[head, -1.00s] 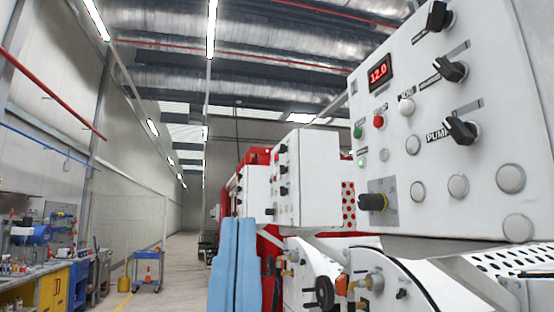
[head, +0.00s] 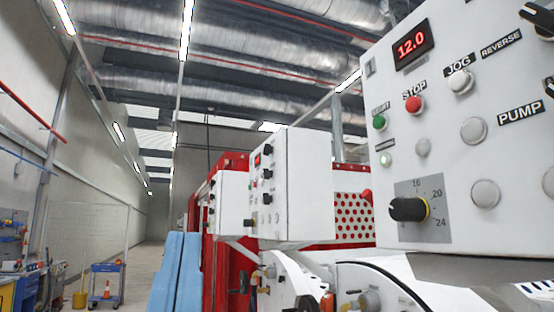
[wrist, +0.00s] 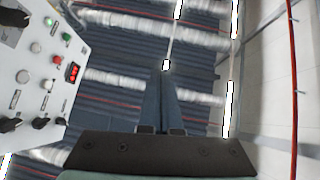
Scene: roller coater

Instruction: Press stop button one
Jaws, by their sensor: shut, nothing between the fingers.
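The nearest white control panel (head: 455,200) fills the right of the head view. Its red button (head: 415,105) sits under a STOP label, right of a green button (head: 379,123) and below a red 12.0 display (head: 411,45). No number marks this button. In the wrist view the panel (wrist: 35,85) stands at the left, rotated, with the red button (wrist: 59,59) near the green one (wrist: 66,37). My gripper (wrist: 164,76) is shut and empty in the wrist view, apart from the panel and to its right. My gripper does not show in the head view.
A black knob (head: 408,209) and several white buttons share the panel. Another white panel box (head: 305,185) stands farther back. Rollers and a handwheel lie below. A blue trolley (head: 106,285) stands at the far left, beside a clear aisle (head: 145,270).

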